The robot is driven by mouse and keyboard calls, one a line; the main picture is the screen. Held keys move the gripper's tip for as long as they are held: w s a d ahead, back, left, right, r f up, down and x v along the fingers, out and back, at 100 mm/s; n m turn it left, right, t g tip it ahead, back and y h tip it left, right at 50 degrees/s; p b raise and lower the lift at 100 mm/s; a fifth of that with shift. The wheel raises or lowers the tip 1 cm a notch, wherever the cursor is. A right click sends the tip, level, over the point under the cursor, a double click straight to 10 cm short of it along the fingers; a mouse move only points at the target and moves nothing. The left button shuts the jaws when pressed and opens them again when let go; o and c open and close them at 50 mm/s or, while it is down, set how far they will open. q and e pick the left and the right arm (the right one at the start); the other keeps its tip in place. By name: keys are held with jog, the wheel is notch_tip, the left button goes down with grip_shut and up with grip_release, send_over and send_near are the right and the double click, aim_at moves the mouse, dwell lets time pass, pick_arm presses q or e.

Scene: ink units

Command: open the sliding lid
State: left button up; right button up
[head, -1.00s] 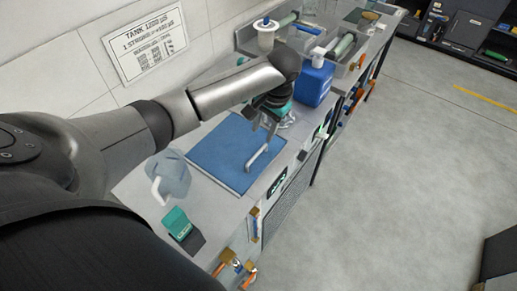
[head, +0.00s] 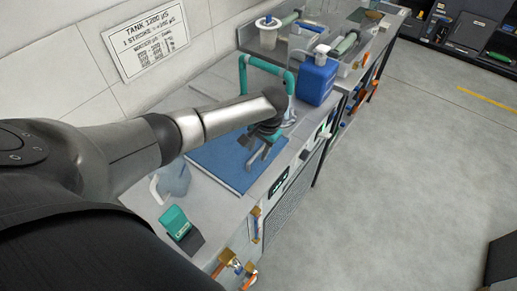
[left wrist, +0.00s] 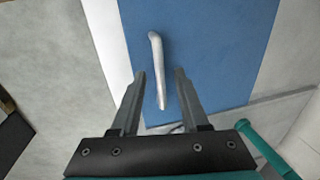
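The blue sliding lid (head: 218,164) lies flat on the grey counter, partly hidden by my left arm. Its pale bar handle (left wrist: 159,62) stands out against the blue in the left wrist view. In the head view my gripper largely hides the handle. My left gripper (head: 259,158) is above the right part of the lid with its fingers pointing down. In the left wrist view its fingers (left wrist: 160,73) are apart, with the near end of the handle showing between them. I cannot tell whether they touch it. My right gripper is not in view.
A teal pipe (head: 266,64) and a blue jug (head: 317,78) stand just behind the gripper. A translucent jug (head: 172,182) and a teal-and-black box (head: 180,225) sit at the near left of the counter. The wall rises along the left.

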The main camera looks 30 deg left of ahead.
pick_arm(q)
grip_shut()
dwell(1.3)
